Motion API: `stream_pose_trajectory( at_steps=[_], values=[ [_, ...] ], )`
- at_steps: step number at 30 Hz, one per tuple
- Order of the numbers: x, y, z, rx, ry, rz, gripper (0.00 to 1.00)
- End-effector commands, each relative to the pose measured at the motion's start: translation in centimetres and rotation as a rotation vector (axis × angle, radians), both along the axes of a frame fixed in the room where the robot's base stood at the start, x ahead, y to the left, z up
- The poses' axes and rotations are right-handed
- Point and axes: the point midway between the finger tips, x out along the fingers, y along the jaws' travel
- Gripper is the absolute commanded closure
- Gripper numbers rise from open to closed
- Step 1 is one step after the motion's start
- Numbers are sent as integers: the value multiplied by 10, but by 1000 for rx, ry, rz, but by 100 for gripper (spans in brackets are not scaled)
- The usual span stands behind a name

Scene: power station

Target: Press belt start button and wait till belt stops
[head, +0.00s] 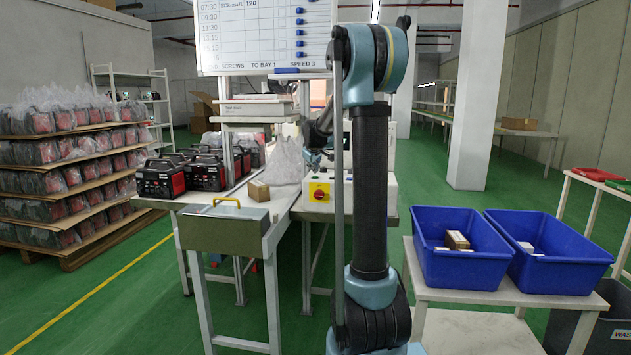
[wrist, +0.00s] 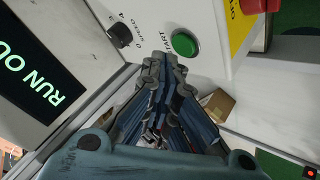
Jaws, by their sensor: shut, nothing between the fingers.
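The green start button (wrist: 184,44) sits on a white control panel (wrist: 212,22) in the wrist view, with START lettering beside it. My gripper (wrist: 165,62) is shut and empty. Its fingertips are just below the button in the picture; I cannot tell whether they touch it. A black speed knob (wrist: 120,36) is left of the button, and a red stop button (wrist: 256,5) is at the upper right. In the head view, the control box (head: 320,190) shows its red knob on yellow. Belt motion cannot be told.
A dark display (wrist: 40,75) reads "RUN OU", cut off at the edge. A metal box with a yellow handle (head: 225,228) and a small carton (head: 259,191) are left of the control box. Blue bins (head: 462,270) stand on a table at right.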

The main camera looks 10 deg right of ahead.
Motion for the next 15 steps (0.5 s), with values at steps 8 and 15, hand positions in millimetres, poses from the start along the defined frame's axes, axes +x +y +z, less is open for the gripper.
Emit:
stream_pose_trajectory(
  at_steps=[8,15],
  values=[
    [0,0,19,0,0,0,100],
    [0,0,39,0,0,0,100]
  ],
)
